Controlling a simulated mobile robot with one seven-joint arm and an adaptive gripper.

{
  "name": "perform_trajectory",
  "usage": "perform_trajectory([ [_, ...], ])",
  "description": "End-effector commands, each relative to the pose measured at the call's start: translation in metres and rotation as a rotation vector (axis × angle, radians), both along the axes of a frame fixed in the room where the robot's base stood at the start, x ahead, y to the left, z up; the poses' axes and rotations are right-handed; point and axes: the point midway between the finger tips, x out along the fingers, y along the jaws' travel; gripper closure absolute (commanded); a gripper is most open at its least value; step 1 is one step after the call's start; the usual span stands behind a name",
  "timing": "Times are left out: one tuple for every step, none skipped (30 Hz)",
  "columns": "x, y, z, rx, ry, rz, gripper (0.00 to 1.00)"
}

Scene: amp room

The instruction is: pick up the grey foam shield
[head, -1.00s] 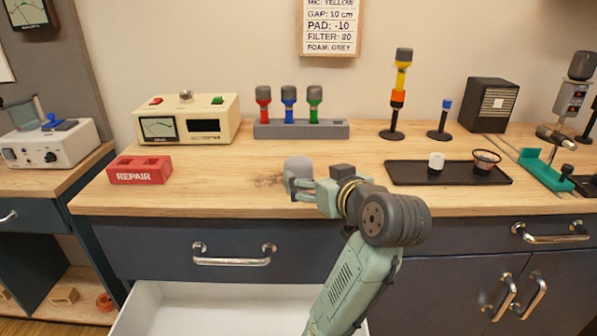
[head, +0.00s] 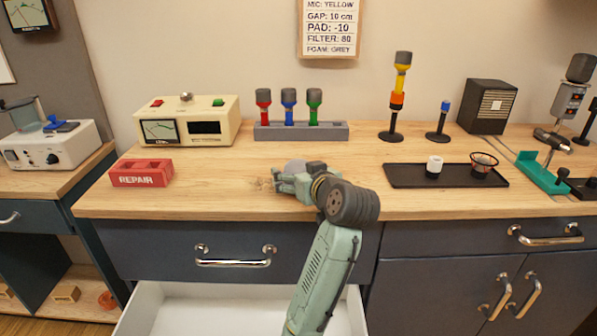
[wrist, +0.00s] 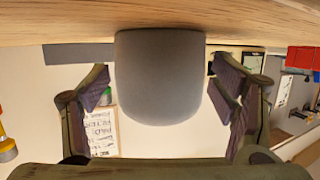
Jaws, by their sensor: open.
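The grey foam shield (wrist: 160,75) is a rounded, dome-ended grey piece standing on the wooden counter. It fills the middle of the wrist view, which is upside down with the counter at the top. My gripper (wrist: 163,88) is open, with one finger on each side of the foam and a visible gap on both sides. In the head view my gripper (head: 283,180) is low over the counter near its front edge. There the foam (head: 294,165) is mostly hidden behind the gripper, with only its grey top showing.
A red REPAIR block (head: 141,173) stands to the left. A grey rack (head: 300,131) with red, blue and green microphones is behind. A black tray (head: 450,176) with a white cup lies to the right. An open drawer (head: 235,310) is below the counter front.

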Motion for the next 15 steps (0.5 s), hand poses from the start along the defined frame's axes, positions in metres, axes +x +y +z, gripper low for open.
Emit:
perform_trajectory([
  [-0.0002,-0.0001,0.0001,0.000,0.000,0.000,0.22],
  [-0.0001,-0.0002,0.0001,0.000,0.000,0.000,0.24],
  [-0.0002,-0.0001,0.0001,0.000,0.000,0.000,0.26],
  [-0.0003,-0.0001,0.0001,0.000,0.000,0.000,0.28],
  [-0.0003,-0.0001,0.0001,0.000,0.000,0.000,0.30],
  [-0.0002,-0.0001,0.0002,0.000,0.000,0.000,0.33],
  [-0.0003,-0.0001,0.0002,0.000,0.000,0.000,0.35],
  [-0.0003,-0.0001,0.0002,0.000,0.000,0.000,0.37],
  [-0.0003,-0.0001,0.0002,0.000,0.000,0.000,0.40],
  [-0.0003,-0.0001,0.0003,0.000,0.000,0.000,0.42],
  [-0.0003,-0.0001,0.0003,0.000,0.000,0.000,0.44],
  [-0.0003,-0.0001,0.0003,0.000,0.000,0.000,0.46],
  [-0.0003,-0.0001,0.0003,0.000,0.000,0.000,0.48],
  [-0.0003,-0.0001,0.0003,0.000,0.000,0.000,0.50],
  [-0.0004,-0.0002,0.0003,0.000,0.000,0.000,0.53],
])
